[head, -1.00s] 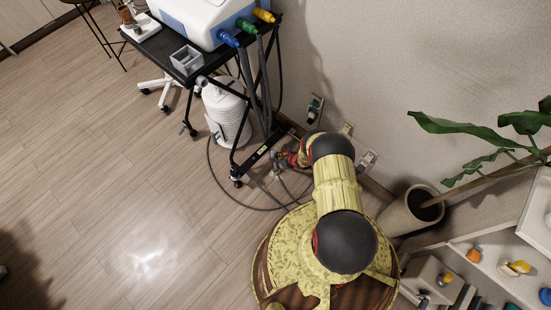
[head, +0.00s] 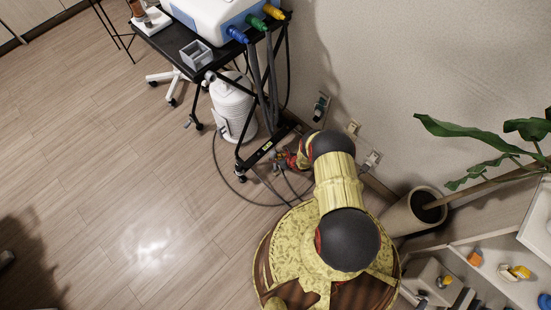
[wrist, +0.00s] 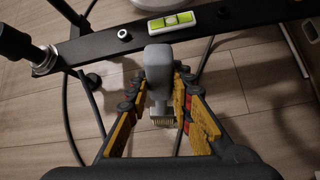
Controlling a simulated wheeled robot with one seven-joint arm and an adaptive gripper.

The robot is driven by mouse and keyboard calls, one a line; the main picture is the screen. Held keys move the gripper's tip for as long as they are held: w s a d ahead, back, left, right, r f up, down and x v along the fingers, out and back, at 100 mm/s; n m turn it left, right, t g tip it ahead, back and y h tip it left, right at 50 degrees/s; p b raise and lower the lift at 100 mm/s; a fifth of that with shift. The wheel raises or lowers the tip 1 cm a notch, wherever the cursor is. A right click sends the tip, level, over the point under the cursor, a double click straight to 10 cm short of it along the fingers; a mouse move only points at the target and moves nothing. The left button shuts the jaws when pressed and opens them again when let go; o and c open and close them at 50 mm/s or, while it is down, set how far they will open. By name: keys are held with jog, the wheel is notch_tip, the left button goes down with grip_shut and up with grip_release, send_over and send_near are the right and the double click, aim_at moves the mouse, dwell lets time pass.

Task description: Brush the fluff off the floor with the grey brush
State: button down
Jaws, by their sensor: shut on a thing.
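The grey brush (wrist: 159,70) is between the fingers of my gripper (wrist: 160,90) in the wrist view. Its rounded grey handle points up the picture and its pale bristles (wrist: 163,113) show lower down, between the fingers. My gripper is shut on it. In the head view my gripper (head: 284,160) is low beside the foot of the black cart, partly hidden by my arm; I cannot make out the brush there. The wood floor (head: 110,170) shows in both views. I cannot make out any fluff on it.
The black cart (head: 183,48) carries a white and blue machine (head: 213,18). Its lower bar, with a spirit level (wrist: 171,22), crosses just beyond the brush. A white ribbed container (head: 234,108) and looping cables stand nearby. A potted plant (head: 413,212) is right. Floor at left is clear.

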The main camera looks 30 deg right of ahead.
aim_at(271, 155)
jog(key=w+b, duration=0.1)
jog(key=w+a+b, duration=0.1)
jog(key=w, duration=0.1)
dwell(0.4)
jog(key=shift+w+d+f+b, duration=0.1)
jog(key=shift+w+d+b, duration=0.15)
jog(key=shift+d+b, duration=0.65)
jog(key=shift+w+d, duration=0.15)
jog(key=shift+d, duration=0.9)
jog(key=shift+w+d, duration=0.25)
jog(key=shift+d, duration=0.8)
jog(key=shift+w+d, duration=0.25)
jog(key=shift+d, duration=0.75)
jog(key=shift+a, duration=0.1)
